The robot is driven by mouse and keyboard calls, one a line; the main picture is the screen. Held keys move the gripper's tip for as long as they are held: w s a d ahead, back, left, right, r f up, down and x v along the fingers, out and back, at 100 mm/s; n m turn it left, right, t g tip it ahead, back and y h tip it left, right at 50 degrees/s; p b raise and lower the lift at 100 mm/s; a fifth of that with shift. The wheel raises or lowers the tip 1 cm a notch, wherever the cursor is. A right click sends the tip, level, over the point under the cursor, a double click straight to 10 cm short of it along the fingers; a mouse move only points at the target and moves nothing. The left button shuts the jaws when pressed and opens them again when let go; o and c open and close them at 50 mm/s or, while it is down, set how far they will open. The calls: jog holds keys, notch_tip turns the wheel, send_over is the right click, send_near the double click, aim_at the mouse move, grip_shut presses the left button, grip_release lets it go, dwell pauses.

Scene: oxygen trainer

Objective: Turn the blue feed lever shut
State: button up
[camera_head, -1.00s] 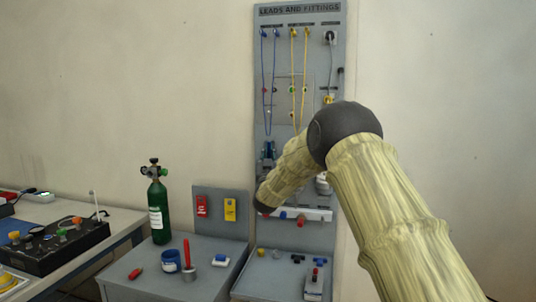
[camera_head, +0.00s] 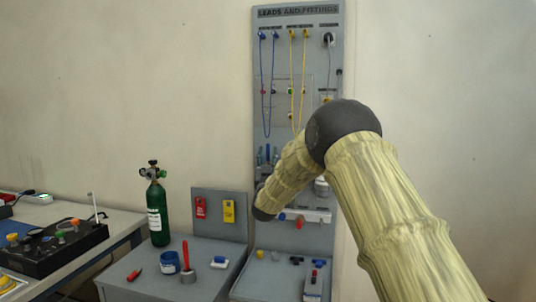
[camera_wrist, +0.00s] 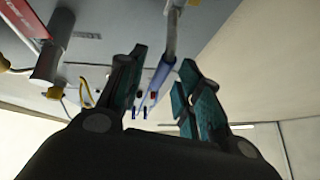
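The wrist view shows a slim blue piece (camera_wrist: 160,72), apparently the blue feed lever, at the end of a grey stem. It lies between the two teal-padded fingers of my gripper (camera_wrist: 161,60). The fingers are apart, with a visible gap on each side of the blue piece. In the head view my gripper (camera_head: 268,156) shows small, low on the grey fittings panel (camera_head: 330,60), fingers upward with a blue strip between them. My arm hides part of the panel there, and contact is too small to judge.
Blue leads (camera_head: 263,95) and yellow leads (camera_head: 292,95) hang on the panel above my gripper. A green oxygen cylinder (camera_head: 157,212) stands on the grey bench (camera_head: 205,285) at left. A grey cylinder (camera_wrist: 48,65) and a red part (camera_wrist: 22,18) are left in the wrist view.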

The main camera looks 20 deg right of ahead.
jog(key=v, duration=0.9)
jog(key=shift+s+f, duration=0.2)
jog(key=shift+s, duration=0.1)
jog(key=shift+a, duration=0.2)
